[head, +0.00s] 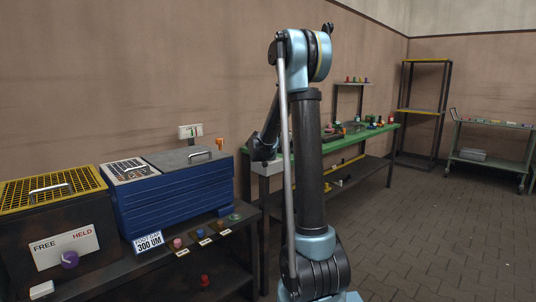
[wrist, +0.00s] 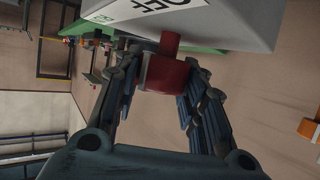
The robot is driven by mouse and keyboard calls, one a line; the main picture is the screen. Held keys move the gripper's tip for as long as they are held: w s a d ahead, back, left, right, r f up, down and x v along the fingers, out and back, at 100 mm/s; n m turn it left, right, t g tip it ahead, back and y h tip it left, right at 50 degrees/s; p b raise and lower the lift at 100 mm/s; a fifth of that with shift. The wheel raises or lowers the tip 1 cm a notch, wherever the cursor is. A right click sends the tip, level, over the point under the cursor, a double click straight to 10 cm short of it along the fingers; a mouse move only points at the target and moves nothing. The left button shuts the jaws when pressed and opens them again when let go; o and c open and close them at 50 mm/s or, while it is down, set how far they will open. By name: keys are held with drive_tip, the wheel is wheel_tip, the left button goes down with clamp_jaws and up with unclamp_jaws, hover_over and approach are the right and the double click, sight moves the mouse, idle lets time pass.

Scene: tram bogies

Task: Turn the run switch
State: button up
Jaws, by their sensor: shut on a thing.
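In the wrist view, a pale grey switch box (wrist: 240,25) fills the top and carries a white label (wrist: 150,10) with partly cut-off black letters. A red knob (wrist: 168,72) sticks out of the box on a short red stem. My gripper (wrist: 163,66) has its fingers on both sides of the knob, shut on it. In the head view, my gripper (head: 263,148) hangs at the near left end of the green bench, just above a pale box (head: 268,168). The knob is hidden there, and which way it is turned is unclear.
A blue ribbed tank (head: 175,200) and a dark unit with a purple knob (head: 69,260) stand at the left. The green bench (head: 362,138) carries several small parts. A shelf rack (head: 423,110) and a cart (head: 495,160) stand behind. The floor (head: 440,235) at the right is clear.

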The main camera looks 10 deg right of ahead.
drive_tip(key=shift+a+m+g+h, duration=0.2)
drive_tip(key=shift+m+g+h, duration=1.7)
drive_tip(key=shift+m+h, duration=0.85)
drive_tip(key=shift+m, duration=0.25)
drive_tip(key=o, duration=1.1)
drive_tip(key=shift+f, duration=0.1)
drive_tip(key=shift+c, duration=0.2)
drive_tip(key=shift+d, duration=0.1)
drive_tip(key=v, duration=1.2)
drive_tip(key=shift+w, duration=0.2)
